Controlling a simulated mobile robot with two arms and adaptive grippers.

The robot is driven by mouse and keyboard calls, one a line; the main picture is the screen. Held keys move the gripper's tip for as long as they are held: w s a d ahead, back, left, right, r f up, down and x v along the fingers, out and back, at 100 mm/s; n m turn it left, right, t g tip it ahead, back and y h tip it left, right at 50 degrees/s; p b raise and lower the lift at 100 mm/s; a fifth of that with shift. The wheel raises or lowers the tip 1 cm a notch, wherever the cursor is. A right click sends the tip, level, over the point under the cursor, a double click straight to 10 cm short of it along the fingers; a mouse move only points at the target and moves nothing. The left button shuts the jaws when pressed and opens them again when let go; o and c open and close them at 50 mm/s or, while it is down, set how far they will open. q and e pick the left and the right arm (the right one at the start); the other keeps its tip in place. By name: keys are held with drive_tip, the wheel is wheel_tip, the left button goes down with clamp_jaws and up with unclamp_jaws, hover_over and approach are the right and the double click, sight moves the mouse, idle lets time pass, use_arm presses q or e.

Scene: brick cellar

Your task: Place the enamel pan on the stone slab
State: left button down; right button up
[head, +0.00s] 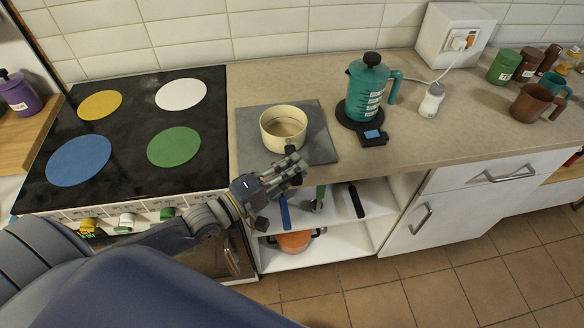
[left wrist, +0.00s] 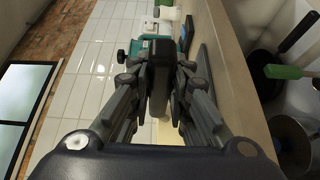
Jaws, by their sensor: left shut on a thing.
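The cream enamel pan (head: 284,128) is over the grey stone slab (head: 320,140) on the counter, within the slab's outline in the head view. It looks level, but I cannot tell whether its base touches the slab. My left gripper (head: 290,166) is at the near side of the pan, shut on its dark handle. In the left wrist view the handle (left wrist: 158,85) is between the fingers of my left gripper (left wrist: 158,92). The gripper hides most of the handle in the head view. My right gripper is not in view.
A black hob (head: 130,130) with coloured discs is left of the slab. A teal kettle (head: 366,92) on a black base stands right of it, with a white bottle (head: 432,100) beyond. An open shelf (head: 340,235) with utensils and an orange pot (head: 294,241) is below.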

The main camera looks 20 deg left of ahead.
use_arm(q)
drive_tip(key=c, duration=1.5)
unclamp_jaws()
drive_tip(key=shift+f, duration=0.15)
drive_tip(key=shift+b+v, duration=0.7)
drive_tip(key=shift+v, duration=5.35)
drive_tip(key=shift+d, duration=0.1)
